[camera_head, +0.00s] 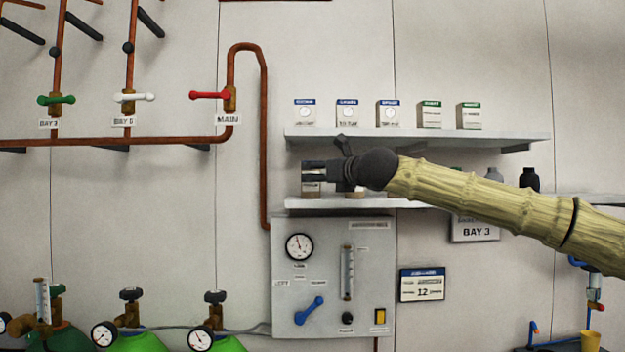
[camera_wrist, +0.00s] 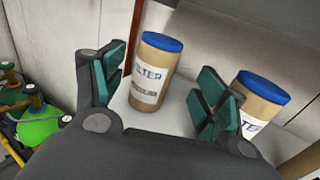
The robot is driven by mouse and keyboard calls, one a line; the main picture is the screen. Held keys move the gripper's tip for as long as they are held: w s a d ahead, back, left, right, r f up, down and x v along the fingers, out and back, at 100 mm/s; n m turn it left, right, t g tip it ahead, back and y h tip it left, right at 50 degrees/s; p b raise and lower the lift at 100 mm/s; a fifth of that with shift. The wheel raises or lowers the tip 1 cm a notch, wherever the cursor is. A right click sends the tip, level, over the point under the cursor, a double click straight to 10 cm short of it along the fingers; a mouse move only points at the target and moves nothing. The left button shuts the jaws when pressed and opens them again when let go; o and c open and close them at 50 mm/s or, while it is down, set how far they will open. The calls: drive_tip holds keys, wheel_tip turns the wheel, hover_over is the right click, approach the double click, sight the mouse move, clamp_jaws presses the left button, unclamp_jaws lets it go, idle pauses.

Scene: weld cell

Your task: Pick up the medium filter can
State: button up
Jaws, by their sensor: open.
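The medium filter can (camera_wrist: 148,85) is a tan cylinder with a blue lid and a white label reading "…LTER" and "…EDIUM". In the wrist view it stands upright on a white shelf, between and beyond the spread fingers of my gripper (camera_wrist: 163,84). The fingers have green pads and are open, with nothing held. A second blue-lidded tan can (camera_wrist: 265,88) stands to the right, partly hidden by the right finger. In the head view my gripper (camera_head: 314,172) is at the lower shelf, covering most of the cans there.
The lower shelf (camera_head: 300,203) lies below the upper shelf (camera_head: 400,137), which holds several small boxes. Dark bottles (camera_head: 529,180) stand farther right on the lower level. A gauge panel (camera_head: 320,280) is below. A copper pipe (camera_head: 264,140) runs just left of the shelves.

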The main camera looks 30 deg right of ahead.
sight(316, 171)
drive_tip(key=w+p, duration=0.1)
drive_tip(key=w, duration=0.2)
drive_tip(key=shift+r, duration=0.2)
drive_tip(key=shift+w+a, duration=0.2)
drive_tip(key=shift+w, duration=0.3)
drive_tip(key=shift+d, duration=0.2)
drive_tip(key=shift+d+f, duration=0.1)
drive_tip(key=shift+c, duration=1.3)
drive_tip(key=shift+a, duration=0.2)
drive_tip(key=c, duration=0.9)
